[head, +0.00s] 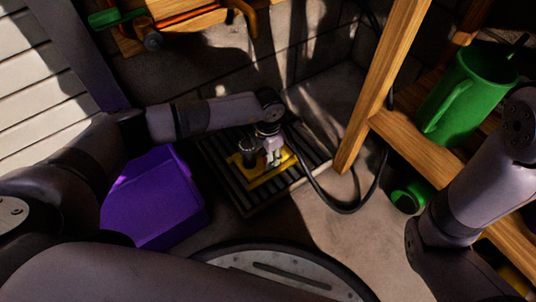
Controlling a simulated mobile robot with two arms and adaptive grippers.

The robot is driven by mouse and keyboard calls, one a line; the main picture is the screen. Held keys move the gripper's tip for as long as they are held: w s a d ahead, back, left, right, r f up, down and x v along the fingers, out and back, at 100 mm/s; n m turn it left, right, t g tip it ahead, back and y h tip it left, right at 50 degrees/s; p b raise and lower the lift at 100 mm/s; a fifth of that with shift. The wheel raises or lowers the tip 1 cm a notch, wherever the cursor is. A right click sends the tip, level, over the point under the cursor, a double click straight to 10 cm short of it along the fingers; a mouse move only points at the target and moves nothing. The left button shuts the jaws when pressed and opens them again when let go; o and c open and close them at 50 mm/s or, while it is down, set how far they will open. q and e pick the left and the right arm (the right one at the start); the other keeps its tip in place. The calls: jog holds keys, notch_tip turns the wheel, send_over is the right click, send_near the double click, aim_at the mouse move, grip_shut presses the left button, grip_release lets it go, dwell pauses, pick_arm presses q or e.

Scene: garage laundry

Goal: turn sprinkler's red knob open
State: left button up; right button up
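The sprinkler has a yellow base (270,177) and a dark upright part (248,153). It sits on a dark slatted grate on the floor, in the middle of the head view. My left gripper (273,162) points down right over the sprinkler, its pale fingers close to or touching its top. The fingers look close together, but I cannot tell whether they are shut on anything. The red knob cannot be made out clearly; the gripper may hide it. My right arm comes in from the right, and its gripper is out of view.
A purple box (155,200) stands left of the grate (238,193). A black hose (345,209) curves to the right of it. A wooden shelf (415,145) with a green watering can (470,95) is at right. A concrete wall rises behind.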

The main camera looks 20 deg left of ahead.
pick_arm(q)
jog(key=o, duration=0.3)
jog(key=shift+r, duration=0.1)
notch_tip(320, 180, up, 12)
dwell(0.5)
dwell(0.4)
